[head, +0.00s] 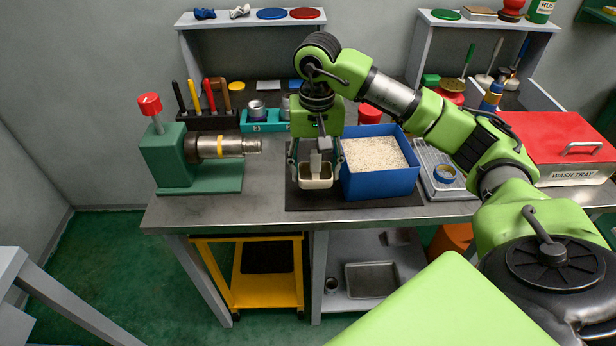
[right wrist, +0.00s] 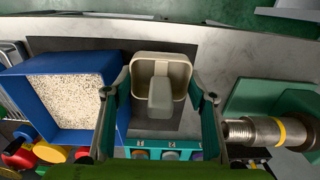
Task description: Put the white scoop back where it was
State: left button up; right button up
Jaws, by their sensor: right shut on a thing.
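The white scoop (head: 316,181) is an off-white, open-topped box with an upright handle. It is at the left part of the dark mat (head: 370,200), left of the blue bin; I cannot tell whether it touches the mat. My right gripper (head: 316,160) points down over it and is shut on it. In the right wrist view the scoop (right wrist: 160,75) shows between the two fingers (right wrist: 160,97), its hollow empty. My left gripper is not in view.
A blue bin (head: 382,186) of pale granules stands close right of the scoop. A green pipe vise (head: 170,160) holds a metal pipe (head: 228,146) at the left. Behind are a teal socket tray (head: 264,126) and a tool rack. A red-lidded wash tray (head: 560,140) stands right.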

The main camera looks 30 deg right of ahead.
jog(key=w+f, duration=0.3)
jog(key=f, duration=0.1)
jog(key=shift+w+d+p, duration=0.1)
jog(key=shift+d+p, duration=0.15)
jog(key=shift+p, duration=0.05)
jog(key=f, duration=0.1)
jog(key=f+p, duration=0.1)
jog(key=f, duration=0.1)
jog(key=shift+w+f+p, duration=0.2)
jog(key=shift+f+p, duration=0.05)
jog(key=shift+p, duration=0.05)
jog(key=shift+f, duration=0.1)
jog(key=shift+f, duration=0.15)
jog(key=o, duration=1)
